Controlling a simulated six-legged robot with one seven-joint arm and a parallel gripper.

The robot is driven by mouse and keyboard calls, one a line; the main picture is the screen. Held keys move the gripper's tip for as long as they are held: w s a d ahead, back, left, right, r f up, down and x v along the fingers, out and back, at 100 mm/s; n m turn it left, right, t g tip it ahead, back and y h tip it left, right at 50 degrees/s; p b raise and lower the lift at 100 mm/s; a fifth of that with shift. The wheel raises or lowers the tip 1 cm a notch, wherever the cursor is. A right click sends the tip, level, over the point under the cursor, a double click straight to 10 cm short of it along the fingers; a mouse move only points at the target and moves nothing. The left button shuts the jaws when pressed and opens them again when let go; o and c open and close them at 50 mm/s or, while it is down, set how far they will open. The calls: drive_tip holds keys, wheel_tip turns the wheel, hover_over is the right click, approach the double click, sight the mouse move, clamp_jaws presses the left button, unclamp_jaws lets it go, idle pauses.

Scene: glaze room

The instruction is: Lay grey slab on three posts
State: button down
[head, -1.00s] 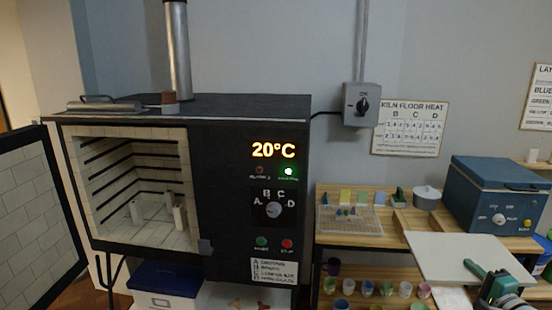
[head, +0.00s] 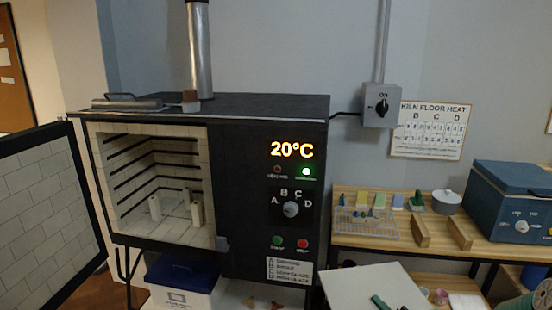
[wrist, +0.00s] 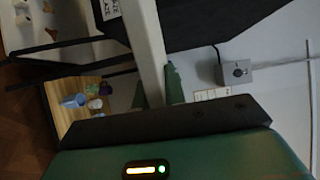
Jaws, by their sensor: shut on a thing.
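The grey slab (head: 362,284) is a flat pale plate at the bottom of the head view, right of the kiln's front. My gripper (head: 384,303), green and partly cut off by the frame's lower edge, is shut on the slab. In the wrist view the slab (wrist: 146,42) shows nearly edge-on between my gripper's fingers (wrist: 158,92). Pale upright posts stand on the kiln floor: one at the left (head: 155,208), one at the right (head: 197,214), and a thinner one just behind the right one (head: 187,198). The slab is outside the kiln, well apart from them.
The kiln (head: 268,225) is open, its door (head: 45,190) swung out left. Its display reads 20°C. A blue-lidded box (head: 182,275) sits below it. A wooden bench (head: 345,230) at right holds a wire rack, small coloured pieces and a blue machine (head: 515,200). A switch box hangs above.

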drive_tip(key=s+a+f+n+g+y, duration=0.1)
drive_tip(key=a+f, duration=0.2)
drive_tip(key=a, duration=0.4)
drive_tip(key=s+a+f+n+y, duration=0.1)
drive_tip(key=a+f+y, duration=0.1)
drive_tip(key=a, duration=0.6)
drive_tip(key=w+f+m+t+h, duration=0.2)
drive_tip(key=w+f+m+h, duration=0.1)
drive_tip(key=f+m+h, duration=0.2)
wheel_tip(320, 180, down, 2)
drive_tip(key=h, duration=0.3)
drive_tip(key=shift+m+h, duration=0.4)
drive_tip(key=shift+w+d, duration=0.1)
drive_tip(key=shift+d, duration=0.05)
